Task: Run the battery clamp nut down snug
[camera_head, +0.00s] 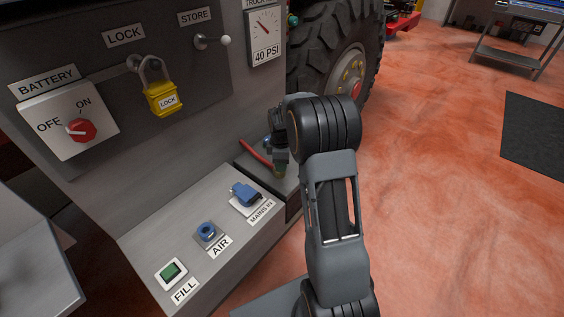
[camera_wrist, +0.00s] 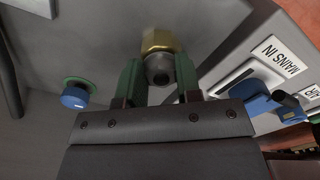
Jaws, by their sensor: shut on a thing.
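The brass clamp nut (camera_wrist: 160,40) shows at the top middle of the wrist view, with a dark round end at its centre. My gripper (camera_wrist: 158,72) has its two green fingers on either side of it, shut on the nut. In the head view my gripper (camera_head: 279,166) points down behind the step of the panel, beside a red cable (camera_head: 256,153). The nut is mostly hidden there by my gripper. The clamp under the nut cannot be made out clearly, nor how tight the nut sits.
A blue knob (camera_wrist: 75,96) with a green ring is left of my fingers in the wrist view. The blue MAINS IN connector (camera_head: 244,194) and AIR fitting (camera_head: 207,232) sit on the near ledge. A large tyre (camera_head: 330,50) stands behind. Open floor lies to the right.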

